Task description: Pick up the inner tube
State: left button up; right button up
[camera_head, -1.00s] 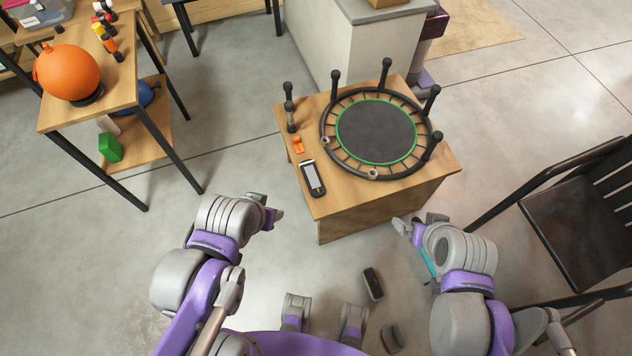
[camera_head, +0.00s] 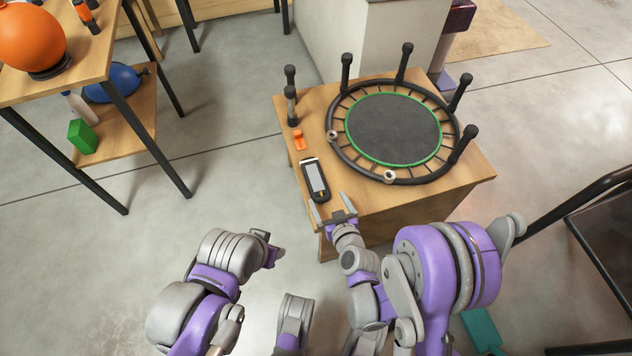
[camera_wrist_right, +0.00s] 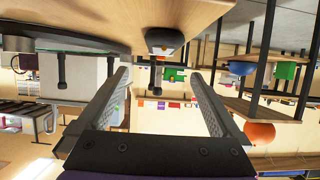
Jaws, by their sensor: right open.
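I cannot make out anything that is clearly an inner tube. A black handheld item with a grey face (camera_head: 316,178) lies at the near left part of the wooden table (camera_head: 300,100); its end also shows in the right wrist view (camera_wrist_right: 165,42). My right gripper (camera_head: 332,210) is open and empty at the table's near edge, just short of this item. In the right wrist view its two fingers (camera_wrist_right: 161,105) are spread apart with nothing between them. My left gripper (camera_head: 272,250) hangs in front of the table, apart from it; its jaw gap is unclear.
An upturned round trampoline (camera_head: 395,130) with legs pointing up fills the table's right part. A small orange item (camera_head: 299,139) and a dark dumbbell-like piece (camera_head: 292,105) stand at its left edge. A shelf table with an orange ball (camera_head: 28,40) is at left; a dark chair (camera_head: 610,225) is at right.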

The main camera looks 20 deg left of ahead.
aim_at(317, 183)
jog(key=shift+p+x, duration=1.3)
jog(key=shift+p, duration=0.35)
jog(key=shift+x, duration=1.2)
jog(key=shift+s+f+x, duration=0.15)
jog(key=shift+f+x, duration=0.05)
jog(key=shift+x, duration=1.3)
jog(key=shift+s+f+x, duration=0.1)
jog(key=shift+f+x, duration=0.05)
jog(key=shift+x, duration=1.35)
jog(key=shift+s+a, duration=0.1)
jog(key=c, duration=1.5)
